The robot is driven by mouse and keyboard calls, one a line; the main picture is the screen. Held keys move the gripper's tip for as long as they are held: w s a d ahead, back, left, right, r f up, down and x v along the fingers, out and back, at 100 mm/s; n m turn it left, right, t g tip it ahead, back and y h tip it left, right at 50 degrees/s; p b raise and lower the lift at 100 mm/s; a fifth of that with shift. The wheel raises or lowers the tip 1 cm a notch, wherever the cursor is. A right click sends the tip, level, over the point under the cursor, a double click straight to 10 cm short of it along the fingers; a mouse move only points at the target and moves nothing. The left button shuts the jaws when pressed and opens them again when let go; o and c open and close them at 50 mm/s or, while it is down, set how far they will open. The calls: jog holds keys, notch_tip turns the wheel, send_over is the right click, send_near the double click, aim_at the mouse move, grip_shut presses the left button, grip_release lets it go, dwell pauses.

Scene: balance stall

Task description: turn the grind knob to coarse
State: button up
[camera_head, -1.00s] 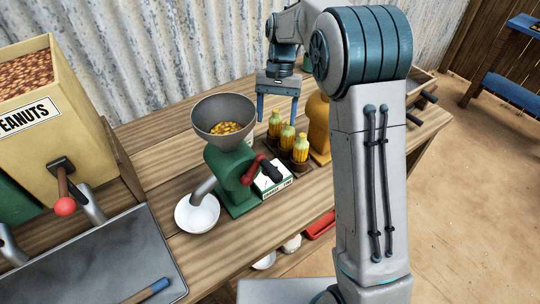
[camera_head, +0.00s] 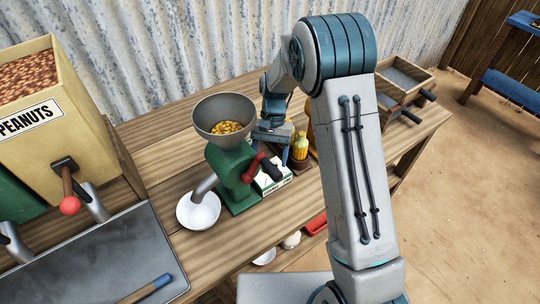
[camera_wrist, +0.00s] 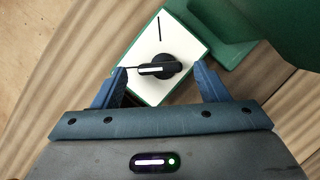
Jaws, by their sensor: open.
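The grind knob (camera_wrist: 168,68) is black with a white pointer bar. It sits on the white top of a green-sided box (camera_wrist: 186,38). In the wrist view its bar points left, roughly along a thin mark; another black mark stands above it. My gripper (camera_wrist: 160,76) is open, its blue fingers on either side of the knob, with no clear contact visible. In the head view my gripper (camera_head: 273,154) is low behind the box (camera_head: 274,184), which stands beside the green grinder (camera_head: 232,182). The knob is not clear there.
The grinder's grey hopper (camera_head: 224,112) holds yellow kernels, and its red crank (camera_head: 250,168) with black handle reaches over the box. A white bowl (camera_head: 198,212) is under the spout. Corn-filled jars (camera_head: 300,146) stand close behind my gripper. A peanut bin (camera_head: 40,120) is at left.

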jog(key=shift+s+f, duration=0.15)
jog(key=shift+f, duration=0.15)
jog(key=c, duration=1)
